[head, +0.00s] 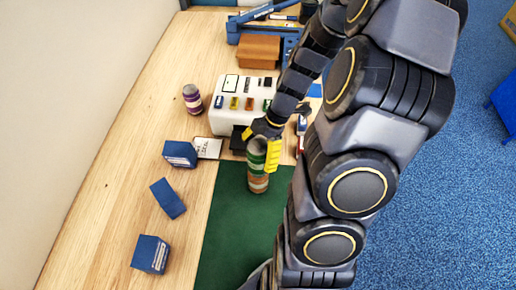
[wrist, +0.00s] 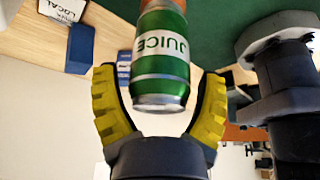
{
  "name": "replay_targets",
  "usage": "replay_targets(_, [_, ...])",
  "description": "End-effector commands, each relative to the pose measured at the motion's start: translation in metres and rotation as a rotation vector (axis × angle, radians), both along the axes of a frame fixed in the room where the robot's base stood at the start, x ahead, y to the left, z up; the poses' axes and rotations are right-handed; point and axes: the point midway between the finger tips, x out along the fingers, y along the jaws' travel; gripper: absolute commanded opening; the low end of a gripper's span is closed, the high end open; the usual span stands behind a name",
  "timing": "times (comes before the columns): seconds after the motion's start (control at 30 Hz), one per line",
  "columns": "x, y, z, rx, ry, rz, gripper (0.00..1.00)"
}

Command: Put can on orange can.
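The green can (head: 257,152), marked JUICE in the wrist view (wrist: 160,55), stands upright on the orange can (head: 258,183). The two look lined up and touching, though the seam is partly out of sight. The orange can stands on the green mat (head: 232,225) near its back edge, and a little of it shows at the top of the wrist view (wrist: 152,4). My gripper (head: 260,146) is around the upper can from above. In the wrist view its yellow fingers (wrist: 160,82) are spread, with a narrow gap on each side of the can.
A purple-banded can (head: 192,99) stands at left on the wooden table. Several blue boxes (head: 180,154) lie along the left side. A white machine (head: 228,121) stands behind the cans, with a brown box (head: 258,52) farther back. The front of the mat is clear.

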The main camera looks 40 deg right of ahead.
Motion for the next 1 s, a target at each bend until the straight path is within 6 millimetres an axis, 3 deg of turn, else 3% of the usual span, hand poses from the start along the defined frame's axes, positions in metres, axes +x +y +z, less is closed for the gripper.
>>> replay_targets(0.33, [0.000, 0.000, 0.001, -0.001, 0.000, 0.000, 0.85])
replay_targets(0.47, [0.001, -0.003, 0.010, -0.002, -0.004, -0.001, 0.85])
replay_targets(0.8, [-0.003, -0.033, 0.074, -0.005, -0.007, -0.002, 0.85])
replay_targets(1.0, [-0.006, -0.044, 0.102, -0.001, -0.002, 0.001, 0.85])
